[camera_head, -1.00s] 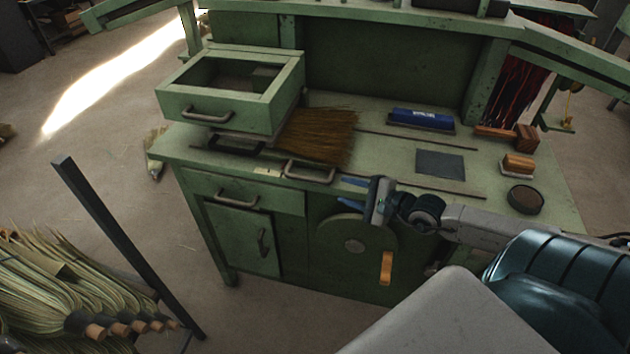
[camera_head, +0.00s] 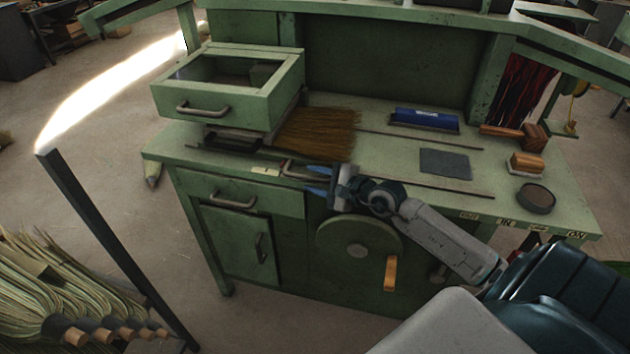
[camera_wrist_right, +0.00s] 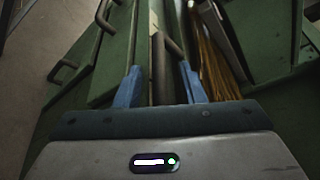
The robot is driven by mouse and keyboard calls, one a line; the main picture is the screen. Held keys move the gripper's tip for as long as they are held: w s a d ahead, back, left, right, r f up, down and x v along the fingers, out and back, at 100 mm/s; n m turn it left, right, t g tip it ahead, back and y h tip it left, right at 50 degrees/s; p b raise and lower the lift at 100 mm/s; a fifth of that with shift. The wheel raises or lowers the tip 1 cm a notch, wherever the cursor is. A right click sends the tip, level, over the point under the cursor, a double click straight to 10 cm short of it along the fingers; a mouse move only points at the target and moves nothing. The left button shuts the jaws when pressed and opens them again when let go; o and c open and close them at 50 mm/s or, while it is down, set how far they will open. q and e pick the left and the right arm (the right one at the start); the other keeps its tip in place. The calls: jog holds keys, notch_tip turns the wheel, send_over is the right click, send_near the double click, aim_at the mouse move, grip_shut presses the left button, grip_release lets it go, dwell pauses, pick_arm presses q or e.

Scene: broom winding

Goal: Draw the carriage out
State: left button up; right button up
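A dark bar handle (camera_head: 288,168) sits at the bench's front edge, in front of the straw bristles (camera_head: 318,131); I take it as the carriage's handle. The carriage body itself is hard to make out. My right gripper (camera_head: 318,181) is at the right part of this handle. In the right wrist view, its two blue fingers (camera_wrist_right: 160,85) are spread. The handle's dark bar (camera_wrist_right: 159,50) runs between them, with a gap that looks clear on the right finger's side. The bristles (camera_wrist_right: 215,60) show at the right there. My left gripper is not in view.
A green open-topped box (camera_head: 222,112) with a handle stands above the bench's left part. Below are a drawer (camera_head: 235,194), a door and a wheel with an orange crank grip (camera_head: 390,273). Straw bundles (camera_head: 50,290) and a dark post (camera_head: 110,235) stand at left.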

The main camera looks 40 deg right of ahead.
jog(key=shift+c, duration=0.5)
grip_shut()
